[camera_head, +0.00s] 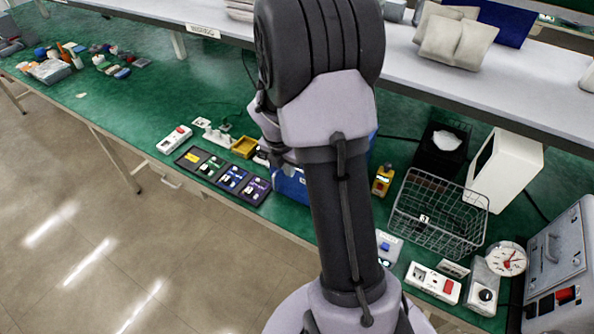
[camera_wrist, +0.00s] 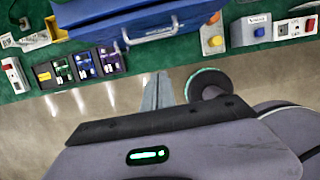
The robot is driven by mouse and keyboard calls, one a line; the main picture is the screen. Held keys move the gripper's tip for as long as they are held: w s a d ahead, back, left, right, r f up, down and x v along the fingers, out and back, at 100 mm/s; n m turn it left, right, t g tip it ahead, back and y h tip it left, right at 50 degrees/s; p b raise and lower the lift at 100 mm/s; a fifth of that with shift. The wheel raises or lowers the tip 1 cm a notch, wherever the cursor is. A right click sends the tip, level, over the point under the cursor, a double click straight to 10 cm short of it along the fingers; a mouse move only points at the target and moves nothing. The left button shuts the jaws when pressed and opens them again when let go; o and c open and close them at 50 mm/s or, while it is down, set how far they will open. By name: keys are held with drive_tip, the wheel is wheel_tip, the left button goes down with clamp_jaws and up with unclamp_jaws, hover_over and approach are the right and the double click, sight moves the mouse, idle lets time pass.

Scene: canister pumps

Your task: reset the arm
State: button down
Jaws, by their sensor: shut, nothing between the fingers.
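My arm rises through the middle of the head view and bends over the green bench (camera_head: 222,83). The head view does not clearly show the fingers of my gripper. In the wrist view my gripper (camera_wrist: 157,92) is shut and empty, with its fingers together over the floor just in front of the bench edge. A blue case (camera_head: 291,184) with a handle stands on the bench, partly hidden behind my arm. The case also shows in the wrist view (camera_wrist: 130,22), beyond the fingertips.
A dark tray of small compartments (camera_head: 222,176) lies left of the case. A shelf (camera_head: 490,84) runs above. The floor (camera_head: 120,235) is clear.

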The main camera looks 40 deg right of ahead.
drive_tip(key=a+r+m+t+b, duration=0.1)
drive_tip(key=a+r+m+b, duration=0.4)
drive_tip(key=a+m, duration=0.1)
drive_tip(key=s+a+f+m+t+y+b, duration=0.2)
drive_tip(key=s+a+m+t+y+b, duration=0.1)
drive_tip(key=s+a+m+b, duration=1.1)
drive_tip(key=s+a+m+y, duration=0.1)
drive_tip(key=s+a+m, duration=0.1)
drive_tip(key=a+m, duration=0.2)
drive_tip(key=shift+s+a+f+m+t+y, duration=0.3)
drive_tip(key=shift+f+m+t, duration=0.1)
drive_tip(key=shift+m, duration=0.8)
